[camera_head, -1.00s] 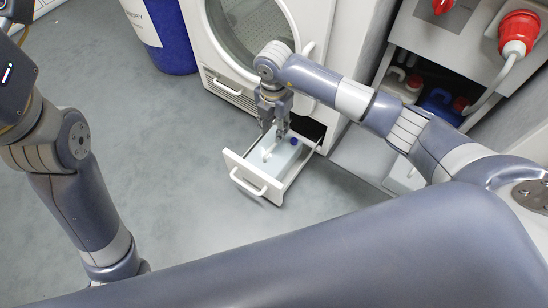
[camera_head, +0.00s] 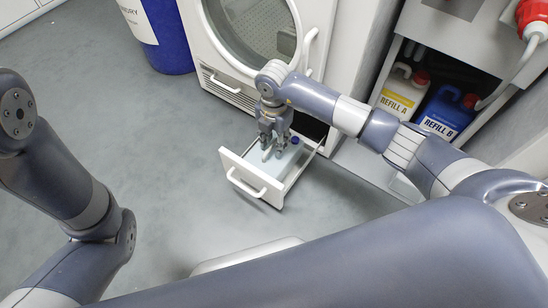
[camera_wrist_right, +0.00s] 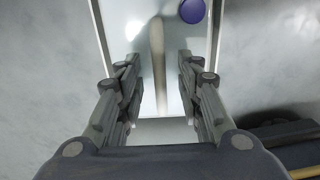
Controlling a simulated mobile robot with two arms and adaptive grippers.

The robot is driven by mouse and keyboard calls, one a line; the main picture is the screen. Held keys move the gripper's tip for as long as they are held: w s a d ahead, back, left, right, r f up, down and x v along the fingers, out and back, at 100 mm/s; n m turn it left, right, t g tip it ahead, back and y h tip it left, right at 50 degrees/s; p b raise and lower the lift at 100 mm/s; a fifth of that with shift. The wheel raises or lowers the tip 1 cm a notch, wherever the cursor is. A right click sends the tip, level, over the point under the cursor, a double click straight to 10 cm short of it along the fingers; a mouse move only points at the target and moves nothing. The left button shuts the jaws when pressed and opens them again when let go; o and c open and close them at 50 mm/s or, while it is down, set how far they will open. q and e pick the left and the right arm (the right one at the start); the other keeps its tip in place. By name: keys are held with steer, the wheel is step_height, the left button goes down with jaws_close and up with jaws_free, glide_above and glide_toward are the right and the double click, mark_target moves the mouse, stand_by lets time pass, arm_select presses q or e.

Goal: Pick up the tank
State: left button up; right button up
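The tank (camera_head: 285,166), pale with a blue cap (camera_head: 295,140), lies in the pulled-out white drawer (camera_head: 238,169) under the round-doored machine. In the right wrist view the tank (camera_wrist_right: 176,40) has a light bar-like handle (camera_wrist_right: 158,62) along its middle, with the cap (camera_wrist_right: 192,11) at its far right. My right gripper (camera_head: 270,155) is over the tank and points down. In the right wrist view its fingers (camera_wrist_right: 158,78) are open, one on each side of the handle, with gaps on both sides. My left arm shows at the left, but its gripper is out of view.
The white machine (camera_head: 225,90) stands directly behind the drawer. A blue drum (camera_head: 168,40) is to its left. A yellow-labelled bottle (camera_head: 399,95) and a blue bottle (camera_head: 446,112) stand in the cabinet at the right. The grey floor (camera_head: 150,130) left of the drawer is clear.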

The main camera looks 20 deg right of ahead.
steer(key=shift+c, duration=0.6)
jaws_close()
steer(key=shift+w+r, duration=0.1)
steer(key=shift+r, duration=0.05)
steer(key=shift+r, duration=0.15)
